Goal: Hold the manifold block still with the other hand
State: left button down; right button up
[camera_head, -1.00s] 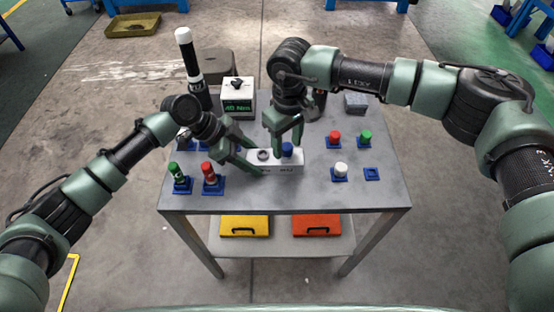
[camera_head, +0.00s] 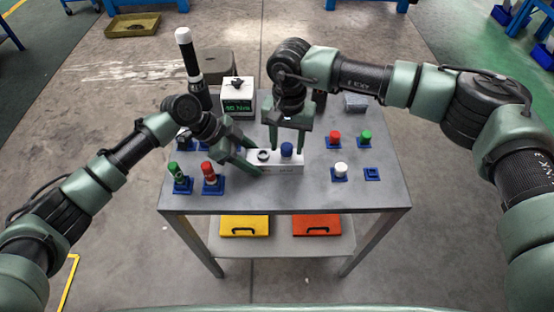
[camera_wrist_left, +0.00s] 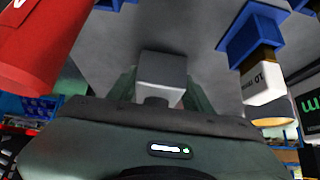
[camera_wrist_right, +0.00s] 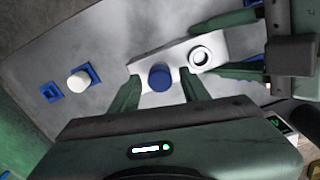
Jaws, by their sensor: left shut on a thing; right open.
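The white manifold block (camera_head: 282,169) lies near the middle of the table. My left gripper (camera_head: 255,160) is shut on its left end; the grip also shows in the left wrist view, with the block's pale end (camera_wrist_left: 162,68) between the fingers. A blue-capped part (camera_head: 287,150) stands upright in the block beside that port. My right gripper (camera_wrist_right: 159,80) is open, its fingers on either side of the blue part (camera_wrist_right: 160,77) with gaps visible. The part's lower end is hidden in the block.
Green (camera_head: 175,171) and red (camera_head: 208,172) parts stand in blue holders at the left. Red, green and white (camera_head: 341,169) parts stand in holders at the right, near an empty blue holder (camera_head: 372,174). A box with a green display (camera_head: 238,104) stands behind.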

jog(key=m, duration=0.4)
jog(key=shift+m, duration=0.3)
jog(key=m, duration=0.3)
jog(key=shift+m, duration=0.3)
jog(key=m, duration=0.7)
grip_shut()
jog(key=shift+r, duration=0.1)
